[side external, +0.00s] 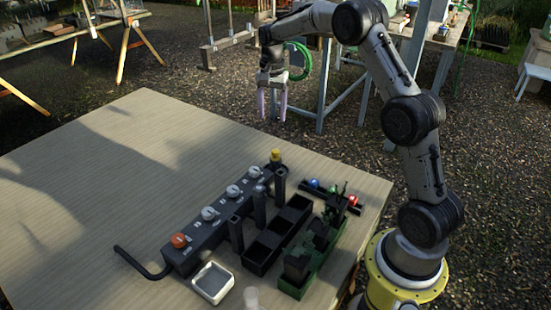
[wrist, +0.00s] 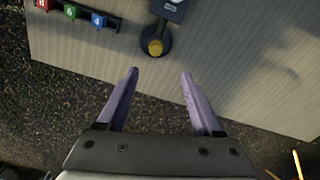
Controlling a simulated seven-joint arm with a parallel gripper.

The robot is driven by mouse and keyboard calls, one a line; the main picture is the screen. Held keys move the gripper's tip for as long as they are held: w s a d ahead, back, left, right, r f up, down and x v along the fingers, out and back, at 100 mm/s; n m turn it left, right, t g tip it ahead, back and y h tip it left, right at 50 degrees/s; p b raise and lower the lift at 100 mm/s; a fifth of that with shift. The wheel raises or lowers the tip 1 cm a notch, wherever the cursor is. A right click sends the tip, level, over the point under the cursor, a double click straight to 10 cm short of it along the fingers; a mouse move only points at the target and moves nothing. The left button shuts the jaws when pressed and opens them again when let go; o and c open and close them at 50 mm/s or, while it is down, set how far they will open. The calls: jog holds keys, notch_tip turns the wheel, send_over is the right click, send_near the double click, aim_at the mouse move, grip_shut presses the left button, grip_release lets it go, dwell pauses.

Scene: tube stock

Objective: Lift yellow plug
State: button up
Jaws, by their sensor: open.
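The yellow plug (side external: 275,155) stands at the far end of a dark grey block, near the table's back edge. In the wrist view the yellow plug (wrist: 155,47) shows from above, on a round dark end piece. My gripper (side external: 272,112) hangs above and behind the plug, with its two purple fingers pointing down and nothing between them. In the wrist view my gripper (wrist: 159,72) is open, and the plug lies beyond the fingertips, apart from them.
The dark block (side external: 215,220) carries several white knobs and an orange knob (side external: 179,240). Black bins (side external: 262,250), upright posts, a green holder (side external: 310,260) and a white tray (side external: 212,282) stand nearby. Numbered coloured pieces (wrist: 70,11) sit in a rack. The table's left part (side external: 90,190) is clear.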

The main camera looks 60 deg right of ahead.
aim_at(276, 151)
jog(key=f, duration=0.9)
jog(key=d+f, duration=0.1)
jog(key=f, duration=0.4)
jog(key=shift+s+f, duration=0.15)
jog(key=shift+s, duration=0.15)
jog(key=shift+c, duration=0.3)
grip_shut()
